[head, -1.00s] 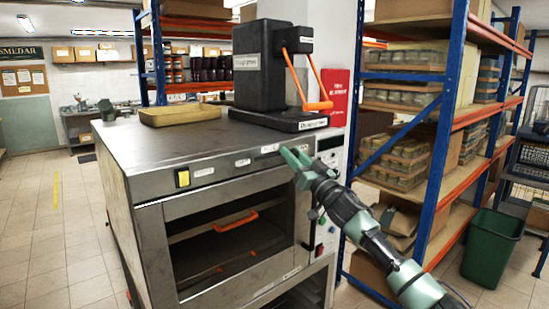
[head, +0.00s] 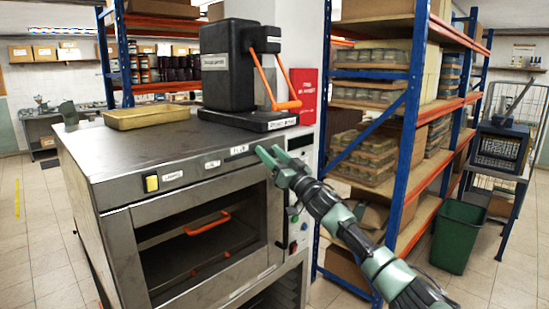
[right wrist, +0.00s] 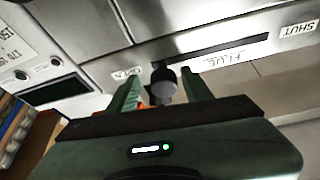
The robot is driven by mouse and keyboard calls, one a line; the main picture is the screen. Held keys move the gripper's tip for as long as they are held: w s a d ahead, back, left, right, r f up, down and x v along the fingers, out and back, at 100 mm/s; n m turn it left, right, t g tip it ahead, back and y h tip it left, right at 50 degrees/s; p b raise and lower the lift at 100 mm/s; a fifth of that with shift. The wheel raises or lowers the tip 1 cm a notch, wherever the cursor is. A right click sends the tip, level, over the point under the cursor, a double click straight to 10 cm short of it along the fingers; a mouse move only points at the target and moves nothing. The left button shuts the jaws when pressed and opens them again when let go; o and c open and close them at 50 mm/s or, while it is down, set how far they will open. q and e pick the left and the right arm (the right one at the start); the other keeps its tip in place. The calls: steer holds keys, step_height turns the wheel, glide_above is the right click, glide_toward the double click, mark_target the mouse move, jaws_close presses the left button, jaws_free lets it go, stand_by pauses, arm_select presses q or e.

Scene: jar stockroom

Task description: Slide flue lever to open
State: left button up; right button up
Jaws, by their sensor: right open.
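The flue lever is a dark round knob (right wrist: 165,84) on the steel oven front. In the right wrist view, where the labels are upside down, it sits at the left end of a dark slot (right wrist: 225,50), beside the OPEN label (right wrist: 127,73). The SHUT label (right wrist: 298,30) is at the slot's other end. My right gripper (head: 269,152) is at the oven's upper front edge. In the right wrist view its open fingers (right wrist: 160,92) stand either side of the knob, with visible gaps. Contact cannot be told. My left gripper is not in view.
The oven (head: 110,160) carries a black press (head: 228,75) with an orange handle and a tan tray (head: 147,117). Blue and orange shelving (head: 400,150) with jars stands right of it. A green bin (head: 456,236) is on the floor at right.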

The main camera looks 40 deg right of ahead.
mark_target(273, 156)
steer(key=b+v, duration=0.1)
steer(key=v, duration=0.2)
steer(key=b+v, duration=0.2)
steer(key=v, duration=0.1)
steer(key=shift+s+d+f, duration=0.15)
steer(key=shift+f, duration=0.2)
steer(key=shift+s+b, duration=0.4)
steer(key=shift+s, duration=0.15)
